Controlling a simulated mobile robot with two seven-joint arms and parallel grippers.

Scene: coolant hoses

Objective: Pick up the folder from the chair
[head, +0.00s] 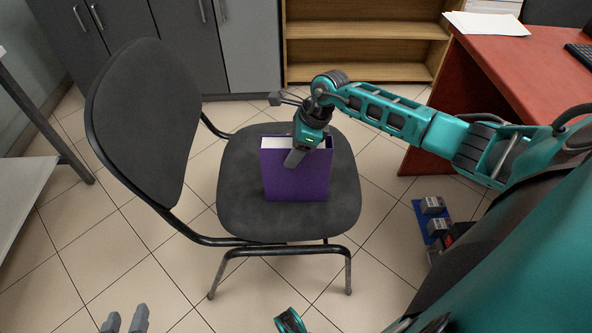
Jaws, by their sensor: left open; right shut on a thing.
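The purple folder (296,185) stands upright over the seat of the dark grey chair (233,190), with white pages showing at its top. I cannot tell whether its bottom edge touches the seat. My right gripper (296,156) reaches in from the right and is shut on the folder's top edge. One grey finger lies against the front cover; the other is hidden. My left gripper (125,319) is low at the left, over the floor and apart from the chair. Its two grey fingertips are separated with nothing between them.
The chair's backrest (145,120) rises left of the seat. A red desk (520,75) with papers (487,23) and a keyboard (580,55) stands at the right. Grey cabinets (185,45) and a wooden shelf (365,50) line the back. A table (25,185) is at the left edge.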

